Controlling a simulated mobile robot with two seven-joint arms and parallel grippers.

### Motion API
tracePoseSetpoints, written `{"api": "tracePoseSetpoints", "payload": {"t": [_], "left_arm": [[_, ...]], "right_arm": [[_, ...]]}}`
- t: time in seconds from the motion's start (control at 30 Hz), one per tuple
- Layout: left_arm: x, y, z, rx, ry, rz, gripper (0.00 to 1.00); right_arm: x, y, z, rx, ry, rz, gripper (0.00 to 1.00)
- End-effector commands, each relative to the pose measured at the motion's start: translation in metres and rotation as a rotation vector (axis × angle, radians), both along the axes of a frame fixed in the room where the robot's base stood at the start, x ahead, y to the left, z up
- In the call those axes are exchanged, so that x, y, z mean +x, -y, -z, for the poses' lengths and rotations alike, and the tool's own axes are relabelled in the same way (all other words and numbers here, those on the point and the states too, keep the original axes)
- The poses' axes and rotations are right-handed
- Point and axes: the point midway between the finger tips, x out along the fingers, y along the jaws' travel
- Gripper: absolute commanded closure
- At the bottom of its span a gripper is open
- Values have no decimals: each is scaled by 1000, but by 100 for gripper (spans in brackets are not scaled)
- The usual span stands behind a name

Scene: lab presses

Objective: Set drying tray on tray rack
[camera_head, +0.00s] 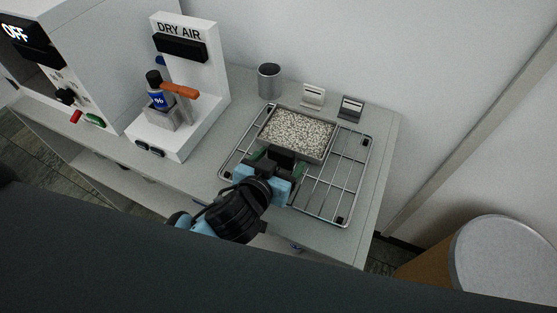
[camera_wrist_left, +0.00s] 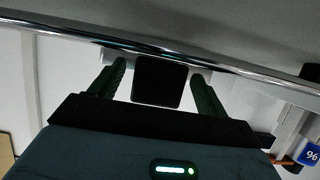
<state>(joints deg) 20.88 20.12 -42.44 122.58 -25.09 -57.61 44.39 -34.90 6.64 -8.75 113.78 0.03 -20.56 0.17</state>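The drying tray (camera_head: 315,159), a shallow metal tray full of pale granules, sits over the back left part of the wire tray rack (camera_head: 356,181). It looks level; whether it fully bears on the wires I cannot tell. My left gripper (camera_head: 277,163) is at the tray's near side, by its dark handle. In the left wrist view, the gripper's two fingers (camera_wrist_left: 157,76) stand apart on either side of a dark square block (camera_wrist_left: 157,88), apparently the handle, with gaps visible on both sides. A shiny metal edge (camera_wrist_left: 150,48) runs beyond the fingertips. My right gripper is not in view.
A grey cup (camera_head: 269,80) and two small card holders (camera_head: 313,95) (camera_head: 350,107) stand behind. The rack's right part is bare. A round-topped drum (camera_head: 505,255) is at lower right.

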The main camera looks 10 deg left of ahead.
Motion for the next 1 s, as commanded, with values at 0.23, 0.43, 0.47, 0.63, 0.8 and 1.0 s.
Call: {"api": "tracePoseSetpoints", "payload": {"t": [0.23, 0.43, 0.47, 0.63, 0.8, 1.0], "left_arm": [[0, 0, -4, 1, 2, 0, 24], [-25, -4, -13, -3, -2, 1, 24], [-31, -6, -15, -3, -2, 1, 24], [-63, -12, -28, -4, -3, 0, 24], [-90, -17, -40, -2, -2, 0, 24], [-105, -21, -47, 0, -1, 0, 24]], "right_arm": [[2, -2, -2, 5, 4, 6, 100], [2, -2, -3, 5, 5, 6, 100], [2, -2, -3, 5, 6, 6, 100], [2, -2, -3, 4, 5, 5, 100], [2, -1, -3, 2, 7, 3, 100], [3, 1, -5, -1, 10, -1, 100]]}}
